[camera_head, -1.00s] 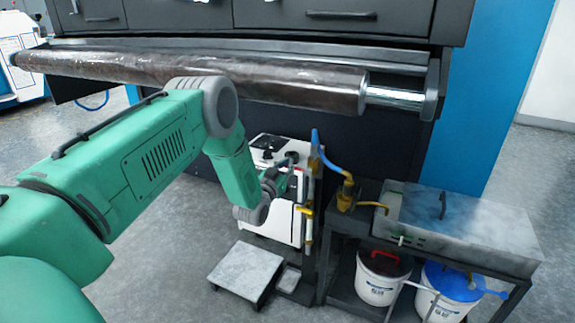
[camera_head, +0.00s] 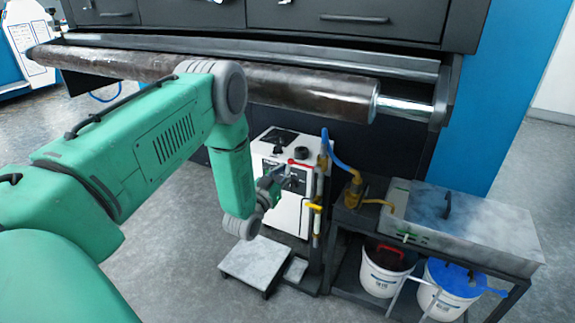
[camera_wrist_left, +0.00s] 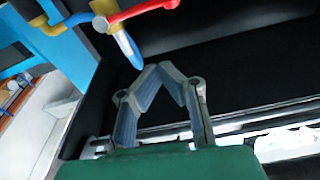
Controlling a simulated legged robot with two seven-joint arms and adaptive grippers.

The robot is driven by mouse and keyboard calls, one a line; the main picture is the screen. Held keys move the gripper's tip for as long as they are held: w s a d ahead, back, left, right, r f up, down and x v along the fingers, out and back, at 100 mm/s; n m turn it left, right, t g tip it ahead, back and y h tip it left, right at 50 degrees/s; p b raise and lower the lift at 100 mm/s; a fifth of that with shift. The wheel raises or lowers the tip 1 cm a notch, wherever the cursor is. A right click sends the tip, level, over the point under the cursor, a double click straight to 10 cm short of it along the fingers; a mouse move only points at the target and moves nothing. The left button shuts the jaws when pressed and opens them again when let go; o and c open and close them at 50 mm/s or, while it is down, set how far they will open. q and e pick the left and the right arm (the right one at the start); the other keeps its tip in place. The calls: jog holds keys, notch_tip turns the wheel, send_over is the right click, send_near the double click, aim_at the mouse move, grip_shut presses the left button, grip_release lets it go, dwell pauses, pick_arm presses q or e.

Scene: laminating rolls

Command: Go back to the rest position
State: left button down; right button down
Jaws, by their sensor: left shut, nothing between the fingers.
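My left arm (camera_head: 160,135) comes in from the left in the head view. Its gripper (camera_head: 284,172) is by the white box-shaped unit, near the yellow and red valve pipe. In the left wrist view the fingers of my left gripper (camera_wrist_left: 160,70) meet at the tips, with nothing between them. A red handle (camera_wrist_left: 138,14) and a blue nozzle (camera_wrist_left: 128,48) hang just beyond the fingertips, apart from them. My right gripper is not in view.
The long dark roll (camera_head: 280,88) spans the machine above the gripper. The white unit (camera_head: 289,210) stands behind it. A metal box (camera_head: 470,222) sits on the black bench at right, over two buckets (camera_head: 388,270). A low step (camera_head: 254,262) is below.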

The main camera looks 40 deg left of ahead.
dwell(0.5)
pick_arm(q)
jog(key=s+d+f+m+g+h+p, duration=0.1)
jog(key=s+d+f+g+h+p, duration=0.1)
jog(key=s+d+f+g, duration=0.35)
jog(key=s+d+f+g+h+p, duration=0.1)
jog(key=s+d+f+g+h, duration=0.15)
jog(key=s+d+f, duration=0.5)
jog(key=s+d+r+g+p, duration=0.1)
jog(key=s+d+g, duration=0.3)
jog(key=s, duration=0.8)
jog(key=s+d+r+m+g+p, duration=0.1)
jog(key=s+d+g, duration=0.3)
jog(key=s, duration=0.8)
jog(key=shift+s+r+g+p, duration=0.15)
jog(key=shift+s+g+p, duration=0.3)
jog(key=shift+g, duration=0.75)
jog(key=shift+d, duration=0.1)
